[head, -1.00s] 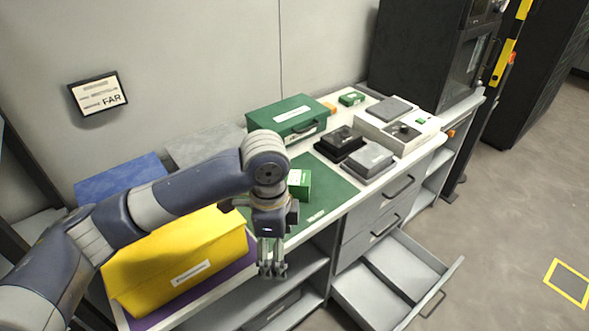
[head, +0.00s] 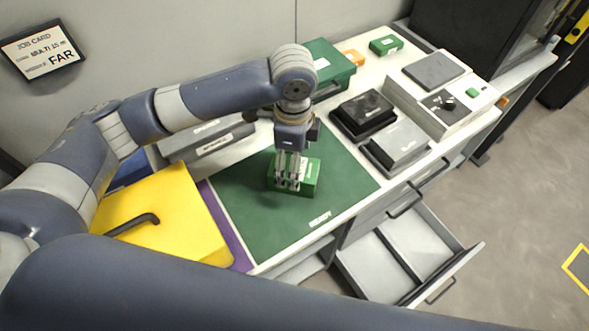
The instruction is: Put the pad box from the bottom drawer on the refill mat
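A green box with a white label (head: 311,176) sits on the green mat (head: 255,215) in the middle of the counter; I take it for the pad box. My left gripper (head: 288,186) points down at this box, its fingers overlapping the box's left part. I cannot tell whether the fingers grip it or are just in front of it. The bottom drawer (head: 373,269) is pulled out, and its visible compartments look empty. My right gripper is out of view.
A yellow case (head: 165,205) stands on a purple mat at left. Black (head: 363,112) and grey (head: 398,143) boxes, a control unit (head: 450,104), a small green box (head: 386,44) and a green case (head: 327,62) line the counter's back and right. The open drawer juts forward.

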